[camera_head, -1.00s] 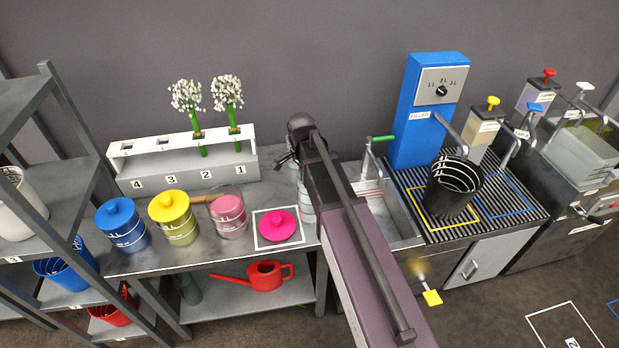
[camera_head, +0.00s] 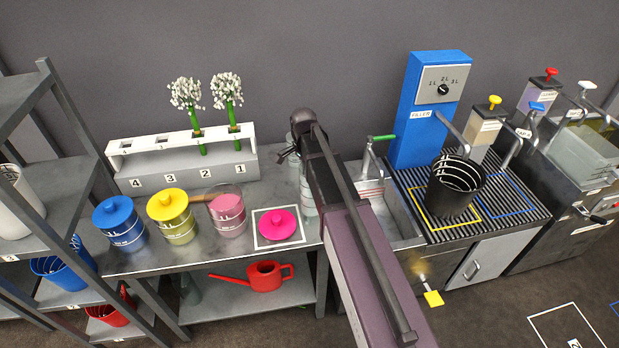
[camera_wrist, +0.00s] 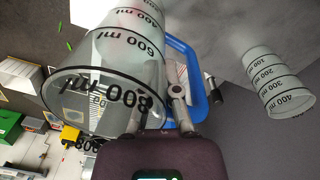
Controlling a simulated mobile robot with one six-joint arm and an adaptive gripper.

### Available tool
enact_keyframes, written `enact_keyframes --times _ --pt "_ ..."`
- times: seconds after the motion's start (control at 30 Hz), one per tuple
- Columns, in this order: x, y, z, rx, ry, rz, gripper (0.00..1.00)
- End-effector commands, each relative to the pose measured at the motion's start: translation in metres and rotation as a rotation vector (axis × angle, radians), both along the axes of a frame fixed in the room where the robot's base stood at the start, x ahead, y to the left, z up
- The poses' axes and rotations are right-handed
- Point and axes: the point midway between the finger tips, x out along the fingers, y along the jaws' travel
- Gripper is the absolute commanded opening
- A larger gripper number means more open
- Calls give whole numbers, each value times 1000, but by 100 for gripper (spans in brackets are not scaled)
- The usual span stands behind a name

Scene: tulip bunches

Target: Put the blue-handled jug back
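The clear blue-handled jug (camera_wrist: 105,75) fills the left of the wrist view, its black marks reading up to 800 ml. Its blue handle (camera_wrist: 188,58) is at my gripper (camera_wrist: 195,92), with finger parts on both sides of the handle's bar. The gripper looks shut on it, though the contact is partly hidden. In the head view, my gripper (camera_head: 287,155) is over the back right of the metal table, and clear jug parts (camera_head: 308,195) show beside my arm, which hides the rest. A smaller clear jug (camera_wrist: 275,85), marked up to 400 ml, is apart at the right.
The metal table (camera_head: 165,265) holds blue (camera_head: 122,222), yellow (camera_head: 172,215) and pink (camera_head: 227,210) canisters, a pink lid (camera_head: 277,224) and a numbered flower rack (camera_head: 185,172). A sink (camera_head: 393,215) and blue filler (camera_head: 425,110) stand right of my arm. A black bucket (camera_head: 453,187) stands on the grating.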

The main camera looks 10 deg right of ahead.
Motion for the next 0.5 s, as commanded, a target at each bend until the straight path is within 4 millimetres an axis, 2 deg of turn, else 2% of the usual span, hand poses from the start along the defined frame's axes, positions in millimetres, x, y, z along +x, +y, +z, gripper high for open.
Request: enact_keyframes --times 0.03,0.2,0.5 --pt "0 0 -9 0 0 0 0" --pt "0 0 -20 0 0 0 0" --pt "0 -1 -23 0 0 -1 0"
